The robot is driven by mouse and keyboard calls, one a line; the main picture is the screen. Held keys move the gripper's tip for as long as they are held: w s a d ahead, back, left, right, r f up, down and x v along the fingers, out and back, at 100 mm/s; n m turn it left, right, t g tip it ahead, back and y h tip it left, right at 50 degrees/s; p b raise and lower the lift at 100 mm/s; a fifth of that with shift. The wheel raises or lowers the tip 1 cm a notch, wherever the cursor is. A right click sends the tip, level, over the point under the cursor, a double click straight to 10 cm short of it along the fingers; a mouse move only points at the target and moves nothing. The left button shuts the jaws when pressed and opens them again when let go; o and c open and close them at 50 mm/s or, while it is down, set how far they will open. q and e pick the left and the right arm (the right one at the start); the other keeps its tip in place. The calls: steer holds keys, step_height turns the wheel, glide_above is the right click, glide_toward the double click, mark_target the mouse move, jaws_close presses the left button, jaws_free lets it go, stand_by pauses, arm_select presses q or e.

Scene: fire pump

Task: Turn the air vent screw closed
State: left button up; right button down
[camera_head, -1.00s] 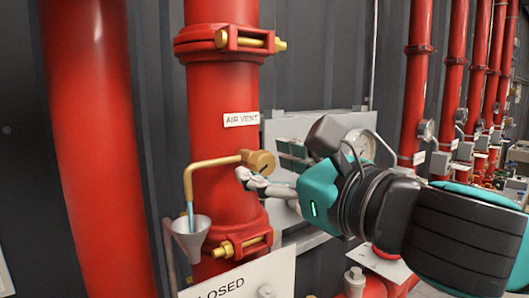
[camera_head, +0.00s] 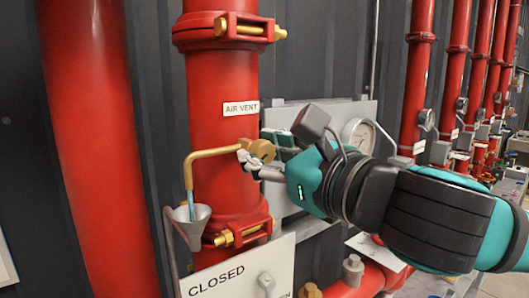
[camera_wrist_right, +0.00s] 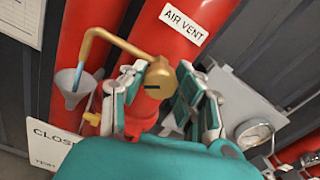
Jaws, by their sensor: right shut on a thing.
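The brass air vent screw (camera_head: 262,150) sits on the red pipe below the AIR VENT label (camera_head: 240,107). Its round slotted head shows in the right wrist view (camera_wrist_right: 158,77). A bent brass tube (camera_head: 205,155) runs left from it and down to a grey funnel (camera_head: 188,226), with a blue stream of water (camera_head: 190,206) between them. My right gripper (camera_head: 258,163) is shut on the screw, with a finger on each side of its head in the wrist view (camera_wrist_right: 160,98). The far finger is partly hidden in the head view. My left gripper is not in view.
A CLOSED sign (camera_head: 235,280) stands below the pipe clamp (camera_head: 240,235). A grey panel (camera_head: 290,115) and a round gauge (camera_head: 358,134) are behind my right arm. A thick red pipe (camera_head: 95,150) stands at the left.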

steer(key=shift+m, duration=0.3)
steer(key=m, duration=0.5)
steer(key=m+b, duration=0.1)
steer(key=m, duration=0.5)
steer(key=shift+m, duration=0.4)
steer(key=m, duration=0.5)
steer(key=shift+b, duration=0.4)
steer(key=m+b, duration=0.1)
steer(key=m, duration=0.5)
steer(key=shift+m, duration=0.4)
steer(key=c, duration=0.9)
jaws_free()
steer(key=shift+c, duration=0.2)
